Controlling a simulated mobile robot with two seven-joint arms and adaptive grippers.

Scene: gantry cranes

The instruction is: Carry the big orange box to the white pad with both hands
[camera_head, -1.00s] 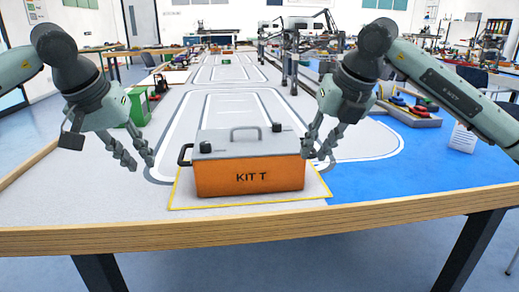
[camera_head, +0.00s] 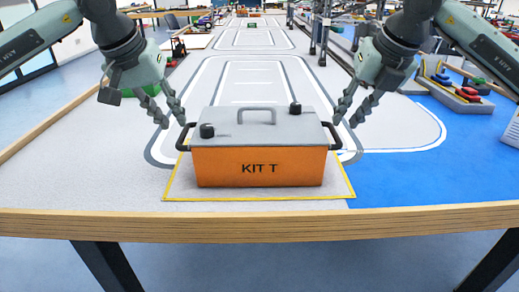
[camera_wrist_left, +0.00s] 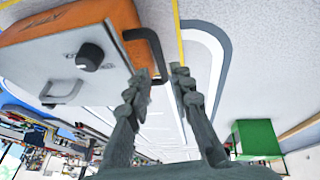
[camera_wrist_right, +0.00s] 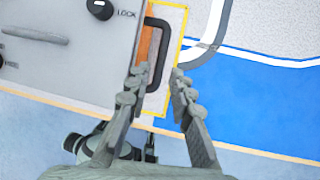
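The big orange box (camera_head: 258,166) has a grey lid, a top handle and the words "KIT T". It stands upright on a pale, yellow-edged mat (camera_head: 340,189) near the table's front edge. Its black left handle (camera_wrist_left: 157,52) lies close to the fingertips of my open left gripper (camera_wrist_left: 160,76). Its black right handle (camera_wrist_right: 166,45) shows between the fingertips of my open right gripper (camera_wrist_right: 158,74). In the head view, my left gripper (camera_head: 172,122) and right gripper (camera_head: 348,121) hang at the box's sides, not closed on either handle. I cannot pick out a separate white pad.
A blue area (camera_head: 440,170) covers the table at the right. A board with colored parts (camera_head: 455,95) lies beyond it. White track lines run to the back, where posts (camera_head: 325,40) stand. The table's wooden front edge (camera_head: 260,222) is near the box.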

